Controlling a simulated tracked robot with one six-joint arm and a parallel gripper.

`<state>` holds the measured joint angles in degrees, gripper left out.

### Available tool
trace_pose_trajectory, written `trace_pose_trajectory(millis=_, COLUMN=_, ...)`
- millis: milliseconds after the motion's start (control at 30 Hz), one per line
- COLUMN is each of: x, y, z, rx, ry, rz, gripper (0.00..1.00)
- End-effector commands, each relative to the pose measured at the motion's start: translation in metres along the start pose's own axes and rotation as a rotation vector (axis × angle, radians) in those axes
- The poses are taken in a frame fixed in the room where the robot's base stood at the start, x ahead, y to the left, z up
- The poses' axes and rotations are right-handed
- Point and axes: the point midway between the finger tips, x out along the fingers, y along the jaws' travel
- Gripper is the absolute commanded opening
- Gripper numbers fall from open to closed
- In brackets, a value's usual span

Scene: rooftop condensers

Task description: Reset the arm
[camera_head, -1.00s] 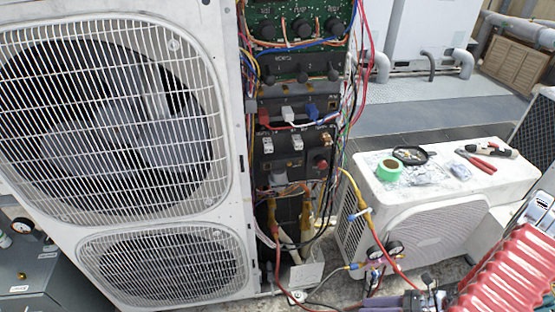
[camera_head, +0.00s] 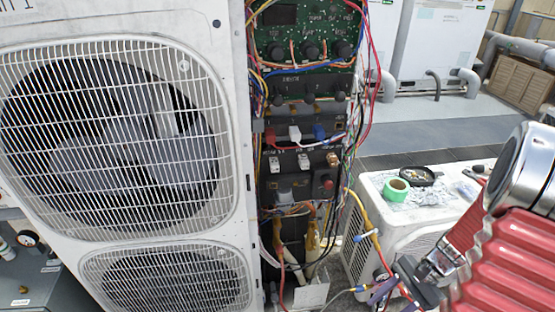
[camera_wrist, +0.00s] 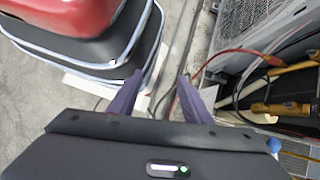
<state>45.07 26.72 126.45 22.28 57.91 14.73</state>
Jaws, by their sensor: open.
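My gripper (camera_wrist: 160,98) shows in the wrist view with its two purple fingers apart and nothing between them. It points down at the grey floor, between a red and black bag-like object at upper left and the condenser's open lower bay at right. In the head view my gripper (camera_head: 388,291) is at the lower right, in front of the small white unit, partly hidden by my red-sleeved arm.
A tall white condenser (camera_head: 238,150) stands at left, its open control panel (camera_head: 300,85) showing loose wires. A small white unit (camera_head: 370,195) at right carries green tape (camera_head: 396,190) and a black dish (camera_head: 420,176). A red hose (camera_wrist: 235,52) and yellow pipes (camera_wrist: 285,108) lie near my gripper.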

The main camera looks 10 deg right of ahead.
Motion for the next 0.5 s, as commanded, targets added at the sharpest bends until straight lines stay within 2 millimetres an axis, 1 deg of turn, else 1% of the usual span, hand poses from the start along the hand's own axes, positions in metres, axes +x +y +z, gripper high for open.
trace_pose_trajectory(millis=100, x=-0.013, y=-0.004, z=0.014, rx=-0.121, ry=0.067, rz=0.032, gripper=0.44)
trace_pose_trajectory(millis=500, x=-0.051, y=-0.013, z=0.059, rx=-0.487, ry=0.267, rz=0.138, gripper=0.44)
